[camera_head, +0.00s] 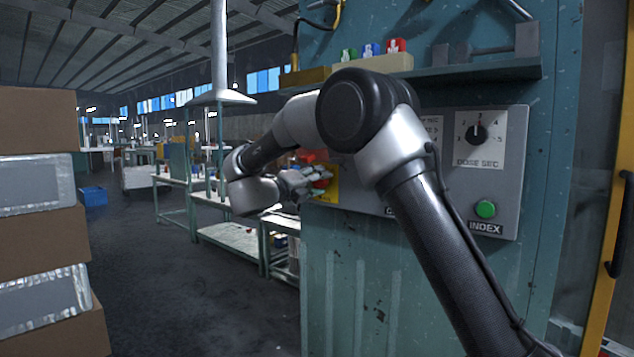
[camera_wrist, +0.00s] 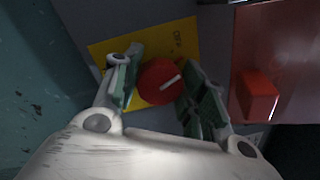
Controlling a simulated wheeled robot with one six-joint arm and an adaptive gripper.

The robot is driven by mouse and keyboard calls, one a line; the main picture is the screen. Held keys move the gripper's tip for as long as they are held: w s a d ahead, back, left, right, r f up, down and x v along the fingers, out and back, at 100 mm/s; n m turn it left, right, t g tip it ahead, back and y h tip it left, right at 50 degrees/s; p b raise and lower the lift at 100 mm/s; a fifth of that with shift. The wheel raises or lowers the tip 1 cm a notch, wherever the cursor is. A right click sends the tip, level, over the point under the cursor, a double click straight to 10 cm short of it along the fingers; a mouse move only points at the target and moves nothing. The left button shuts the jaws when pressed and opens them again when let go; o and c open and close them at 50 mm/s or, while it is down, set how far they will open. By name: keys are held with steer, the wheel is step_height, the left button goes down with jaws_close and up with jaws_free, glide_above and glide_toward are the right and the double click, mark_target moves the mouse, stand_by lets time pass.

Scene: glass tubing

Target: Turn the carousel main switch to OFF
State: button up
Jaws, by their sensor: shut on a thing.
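The main switch is a round red knob (camera_wrist: 160,81) with a white pointer line, on a yellow plate (camera_wrist: 108,50) in the wrist view. The line slants up and to the right in that view. Small dark lettering on the plate is too blurred to read surely. My gripper (camera_wrist: 163,88) is shut on the knob, one green-padded finger on each side. In the head view my gripper (camera_head: 306,183) is at the left end of the grey control panel (camera_head: 511,150), with the yellow plate (camera_head: 332,193) partly hidden behind it.
A red block (camera_wrist: 257,94) sticks out right of the knob in the wrist view. The panel also has a dose dial (camera_head: 477,134) and a green INDEX button (camera_head: 486,209). Cardboard boxes (camera_head: 40,120) stand left; floor between is clear.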

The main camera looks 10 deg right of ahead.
steer(key=shift+n, duration=2.3)
steer(key=o, duration=1)
steer(key=shift+a, duration=0.1)
steer(key=v, duration=1.2)
steer(key=shift+f, duration=0.15)
